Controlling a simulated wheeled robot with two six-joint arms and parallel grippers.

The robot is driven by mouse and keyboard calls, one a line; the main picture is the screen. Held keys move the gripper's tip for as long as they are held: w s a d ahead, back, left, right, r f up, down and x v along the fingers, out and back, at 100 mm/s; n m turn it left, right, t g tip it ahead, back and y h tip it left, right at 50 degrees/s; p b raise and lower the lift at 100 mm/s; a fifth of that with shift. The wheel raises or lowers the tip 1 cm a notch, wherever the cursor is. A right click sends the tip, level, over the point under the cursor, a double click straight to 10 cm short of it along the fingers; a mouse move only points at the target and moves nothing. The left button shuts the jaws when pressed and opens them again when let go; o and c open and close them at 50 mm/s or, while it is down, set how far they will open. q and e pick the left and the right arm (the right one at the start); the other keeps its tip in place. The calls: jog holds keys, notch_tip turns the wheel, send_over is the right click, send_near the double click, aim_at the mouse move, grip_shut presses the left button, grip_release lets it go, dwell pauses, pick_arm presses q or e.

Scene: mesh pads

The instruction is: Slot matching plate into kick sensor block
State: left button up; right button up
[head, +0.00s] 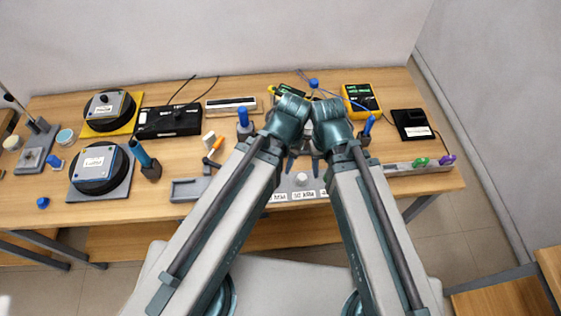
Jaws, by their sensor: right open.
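Two round black pads lie at the left, each with a labelled plate on top: the far pad's plate (105,104) and the near pad's plate (95,162). Their labels are too small to read. A grey block (187,189) with a recess lies near the front edge. A grey base with small white labels (303,196) sits at the front centre, partly behind my arms. I cannot tell which piece is the kick sensor block. My right gripper (304,164) is open above that base, apparently empty. My left gripper is around the same spot, its fingers hidden or indistinct.
Blue-handled tools stand beside my wrists, at left (243,118) and right (368,124). A black box (168,122), a yellow meter (362,99), a black device (411,124) and a grey rail with green and purple knobs (421,162) surround them. Bare tabletop shows left of centre.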

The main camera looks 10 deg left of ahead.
pick_arm(q)
jog(key=o, duration=0.5)
jog(key=shift+w, duration=0.1)
jog(key=shift+c, duration=0.2)
jog(key=o, duration=0.4)
jog(key=w+a+n, duration=0.2)
jog(key=w+a+r+n+p, duration=0.1)
jog(key=w+a, duration=0.2)
jog(key=shift+w+n, duration=0.1)
jog(key=shift+n, duration=0.3)
jog(key=n+h+b, duration=0.1)
jog(key=n+b, duration=0.5)
jog(key=n, duration=0.6)
send_over(208, 135)
jog(key=f, duration=0.4)
jog(key=s+f, duration=0.1)
jog(key=f, duration=0.1)
jog(key=shift+d+f, duration=0.1)
jog(key=shift+f, duration=0.2)
pick_arm(e)
notch_tip(208, 135, down, 5)
jog(key=shift+f, duration=0.2)
pick_arm(q)
jog(key=f+b, duration=0.2)
jog(key=w+f+b, duration=0.1)
jog(key=f+b, duration=0.2)
jog(key=shift+b, duration=0.3)
pick_arm(e)
notch_tip(208, 135, down, 5)
jog(key=shift+f, duration=0.1)
